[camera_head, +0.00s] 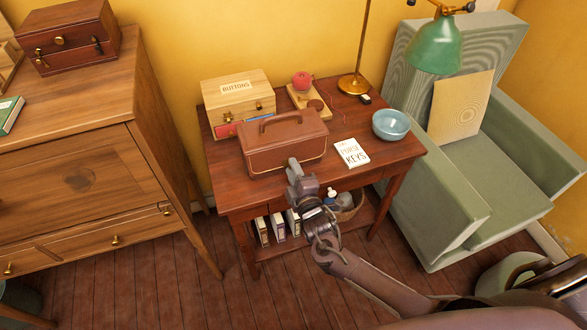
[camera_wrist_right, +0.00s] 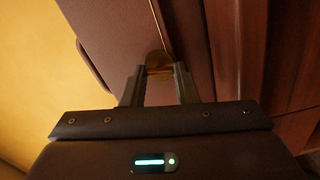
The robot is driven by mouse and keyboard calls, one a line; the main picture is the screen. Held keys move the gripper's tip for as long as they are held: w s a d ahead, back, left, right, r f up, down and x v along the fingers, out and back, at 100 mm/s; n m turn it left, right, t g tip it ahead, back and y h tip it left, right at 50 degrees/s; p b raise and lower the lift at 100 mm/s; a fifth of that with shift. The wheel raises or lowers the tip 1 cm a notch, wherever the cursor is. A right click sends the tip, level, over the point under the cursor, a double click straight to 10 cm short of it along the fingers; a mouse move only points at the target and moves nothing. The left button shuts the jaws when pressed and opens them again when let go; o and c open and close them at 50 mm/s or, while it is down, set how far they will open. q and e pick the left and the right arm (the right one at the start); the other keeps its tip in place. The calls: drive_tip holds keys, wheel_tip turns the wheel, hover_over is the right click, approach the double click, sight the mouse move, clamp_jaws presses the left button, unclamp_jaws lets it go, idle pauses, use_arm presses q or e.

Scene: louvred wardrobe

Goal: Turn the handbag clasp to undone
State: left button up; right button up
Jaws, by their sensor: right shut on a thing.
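The brown handbag (camera_head: 282,138) stands upright on the small side table, its handle up. My right gripper (camera_head: 293,165) is at the bag's front face, and its fingers cover the clasp in the head view. In the right wrist view the bag (camera_wrist_right: 115,35) fills the upper middle, and the brass clasp (camera_wrist_right: 157,60) sits at the seam of the bag. There my right gripper (camera_wrist_right: 159,76) is shut on the clasp, one finger on each side. Which way the clasp is turned is hard to tell. My left gripper is not in view.
The side table (camera_head: 375,157) also bears a buttons box (camera_head: 238,95), a keys booklet (camera_head: 352,153), a blue bowl (camera_head: 391,125) and a brass lamp (camera_head: 355,84). A dresser (camera_head: 80,110) stands left, a green armchair (camera_head: 500,165) right.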

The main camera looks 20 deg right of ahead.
drive_tip(key=shift+n, duration=1.2)
drive_tip(key=shift+p, duration=0.3)
drive_tip(key=o, duration=1)
drive_tip(key=s, duration=0.7)
drive_tip(key=shift+s, duration=0.4)
drive_tip(key=shift+d, duration=0.1)
